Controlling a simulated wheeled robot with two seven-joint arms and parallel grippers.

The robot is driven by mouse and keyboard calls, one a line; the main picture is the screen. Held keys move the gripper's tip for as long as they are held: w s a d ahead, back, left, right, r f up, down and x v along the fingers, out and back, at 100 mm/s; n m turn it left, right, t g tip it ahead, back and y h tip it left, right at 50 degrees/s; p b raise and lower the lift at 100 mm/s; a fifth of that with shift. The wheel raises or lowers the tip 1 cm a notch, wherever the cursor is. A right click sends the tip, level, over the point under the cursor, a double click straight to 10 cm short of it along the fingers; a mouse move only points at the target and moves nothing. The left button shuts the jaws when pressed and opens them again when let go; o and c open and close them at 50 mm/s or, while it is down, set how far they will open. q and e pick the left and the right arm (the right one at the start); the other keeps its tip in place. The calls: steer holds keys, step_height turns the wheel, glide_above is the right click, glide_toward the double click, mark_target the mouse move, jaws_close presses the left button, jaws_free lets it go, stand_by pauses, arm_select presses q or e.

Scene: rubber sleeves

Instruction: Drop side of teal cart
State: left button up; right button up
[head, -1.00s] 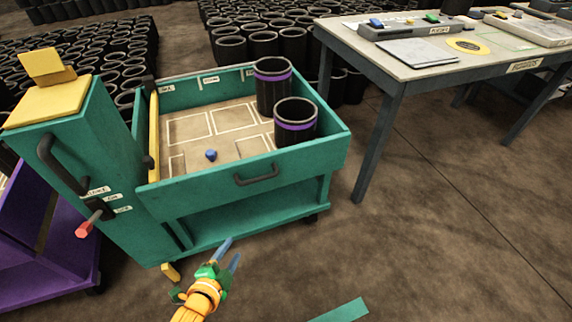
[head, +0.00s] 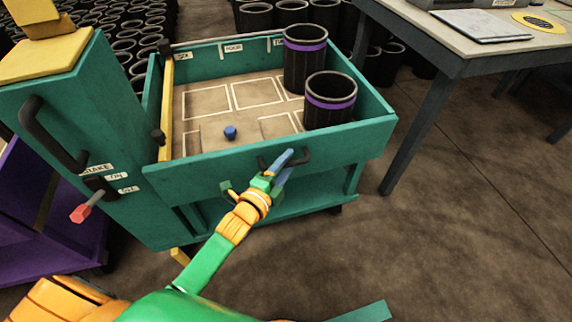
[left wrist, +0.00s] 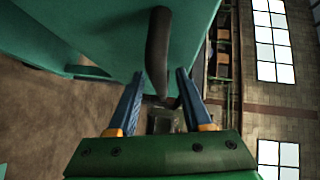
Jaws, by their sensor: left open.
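The teal cart (head: 215,183) stands ahead, its tray walled on the sides that show. Its near side panel carries a dark bar handle (head: 301,156). My left gripper (head: 284,163) is at this handle, partly covering it. In the left wrist view the handle (left wrist: 158,50) runs down between the two open blue fingers (left wrist: 156,95), and I see no finger closed on it. Two black sleeves with purple bands, one farther back (head: 304,70) and one nearer (head: 330,105), stand upright in the tray's right part. A small blue knob-like piece (head: 230,132) is on the tray floor. My right gripper is out of view.
A teal cabinet end with a red-tipped brake lever (head: 82,212) is at the cart's left. A purple cart (head: 60,245) stands beyond it. A grey table (head: 440,48) is at the right. The floor (head: 460,230) at front right is clear.

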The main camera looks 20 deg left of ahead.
arm_select(q)
jaws_close()
stand_by(1.3)
